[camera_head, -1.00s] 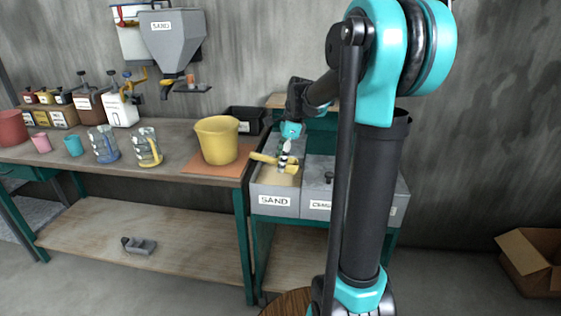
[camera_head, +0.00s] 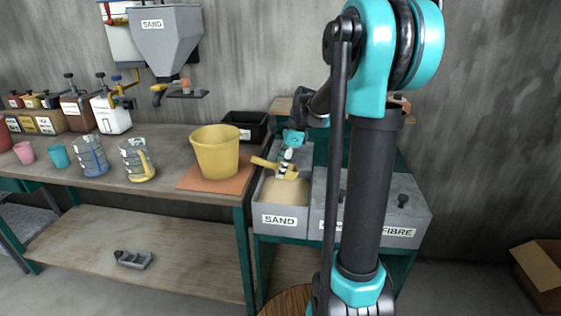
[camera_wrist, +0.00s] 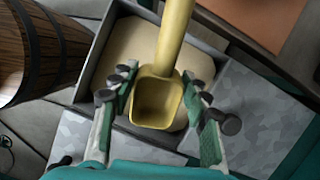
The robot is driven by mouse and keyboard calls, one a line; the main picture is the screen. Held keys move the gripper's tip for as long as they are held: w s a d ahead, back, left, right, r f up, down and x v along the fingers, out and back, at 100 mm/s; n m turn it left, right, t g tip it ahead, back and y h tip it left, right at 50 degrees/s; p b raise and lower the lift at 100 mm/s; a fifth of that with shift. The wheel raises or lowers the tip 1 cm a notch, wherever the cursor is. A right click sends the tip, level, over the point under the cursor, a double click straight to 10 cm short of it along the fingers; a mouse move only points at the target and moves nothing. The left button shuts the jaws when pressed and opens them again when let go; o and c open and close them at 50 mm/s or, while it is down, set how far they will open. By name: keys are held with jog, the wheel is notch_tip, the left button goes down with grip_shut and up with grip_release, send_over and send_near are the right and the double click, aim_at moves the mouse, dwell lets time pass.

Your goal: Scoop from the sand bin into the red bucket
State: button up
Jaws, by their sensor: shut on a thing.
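My gripper (camera_head: 288,157) is shut on a yellow scoop (camera_head: 270,164), over the sand bin (camera_head: 279,220). The bin is grey, labelled SAND, and holds pale sand (camera_head: 285,192). In the wrist view the scoop (camera_wrist: 158,100) sits between the two fingers (camera_wrist: 160,88), its bowl facing the camera and its handle pointing up the picture. I see no sand in the bowl. The sand bin's rim (camera_wrist: 92,70) shows around the sand. I cannot tell whether the scoop touches the sand. The red bucket (camera_head: 4,140) is mostly cut off at the head view's left edge.
A yellow bucket (camera_head: 216,155) stands on an orange mat (camera_head: 190,180) left of the bin. Jugs (camera_head: 136,162) and cups (camera_head: 58,156) stand farther left on the workbench. A lidded FIBRE bin (camera_head: 404,220) is to the right. A wooden barrel (camera_wrist: 45,50) stands beside the sand bin.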

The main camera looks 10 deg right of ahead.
notch_tip(320, 180, down, 6)
jog(key=y, duration=0.1)
jog(key=shift+d+f, duration=0.1)
jog(key=shift+f, duration=2.3)
jog(key=shift+h, duration=0.8)
jog(key=shift+a+r, duration=0.15)
jog(key=shift+r, duration=2.35)
jog(key=shift+a+r, duration=0.15)
jog(key=shift+r, duration=2.35)
jog(key=shift+r+h, duration=0.7)
jog(key=shift+r, duration=0.8)
jog(key=shift+r+h, duration=0.7)
jog(key=shift+r, duration=0.8)
